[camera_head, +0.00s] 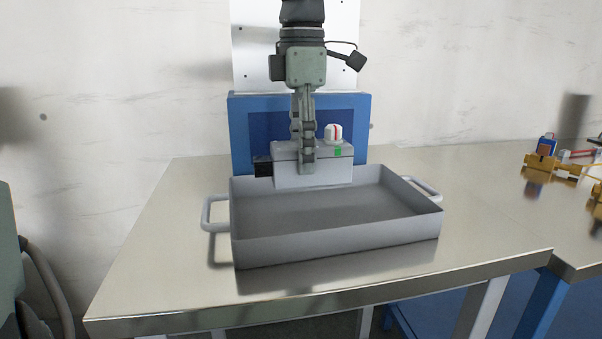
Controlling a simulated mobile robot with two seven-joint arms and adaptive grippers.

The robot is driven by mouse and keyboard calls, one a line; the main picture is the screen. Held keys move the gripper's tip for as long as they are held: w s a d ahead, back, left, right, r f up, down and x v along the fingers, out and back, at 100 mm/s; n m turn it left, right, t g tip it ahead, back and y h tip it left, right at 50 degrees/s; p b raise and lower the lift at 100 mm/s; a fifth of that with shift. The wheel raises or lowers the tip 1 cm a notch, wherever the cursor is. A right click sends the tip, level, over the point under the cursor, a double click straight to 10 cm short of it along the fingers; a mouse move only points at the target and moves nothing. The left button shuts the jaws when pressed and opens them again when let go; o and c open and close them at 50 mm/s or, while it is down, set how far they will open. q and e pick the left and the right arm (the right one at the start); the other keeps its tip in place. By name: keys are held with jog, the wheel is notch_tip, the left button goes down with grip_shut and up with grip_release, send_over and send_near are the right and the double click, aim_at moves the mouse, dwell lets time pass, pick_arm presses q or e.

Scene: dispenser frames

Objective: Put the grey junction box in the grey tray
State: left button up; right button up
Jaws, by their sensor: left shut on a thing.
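The grey junction box (312,174) has a white knob with a red mark and a small green patch on its top right. My left gripper (307,165) reaches down from above and is shut on the box. The grey tray (340,238) stands on the metal table, open at the top, with a handle at each end. The box is upright at the tray's back side and hides part of the back rim. I cannot tell whether its underside touches the tray. My right gripper is not in view.
A blue dispenser frame (240,130) stands behind the tray, with a white panel (255,50) above it. A small black block (263,166) is left of the box. Yellow fittings (541,163) lie far right. The metal table (160,230) is bare left of the tray.

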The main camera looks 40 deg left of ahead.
pick_arm(q)
jog(key=shift+w+a+f, duration=0.4)
jog(key=shift+a+f, duration=0.05)
jog(key=shift+a, duration=0.05)
notch_tip(320, 180, down, 4)
jog(key=shift+r, duration=0.1)
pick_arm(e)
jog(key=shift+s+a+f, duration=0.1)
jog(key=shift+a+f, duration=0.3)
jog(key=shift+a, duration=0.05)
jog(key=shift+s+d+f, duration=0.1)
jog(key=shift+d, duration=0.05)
pick_arm(q)
jog(key=shift+f, duration=0.2)
jog(key=o, duration=1)
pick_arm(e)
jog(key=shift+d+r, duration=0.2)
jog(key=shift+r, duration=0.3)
pick_arm(q)
jog(key=shift+r, duration=0.1)
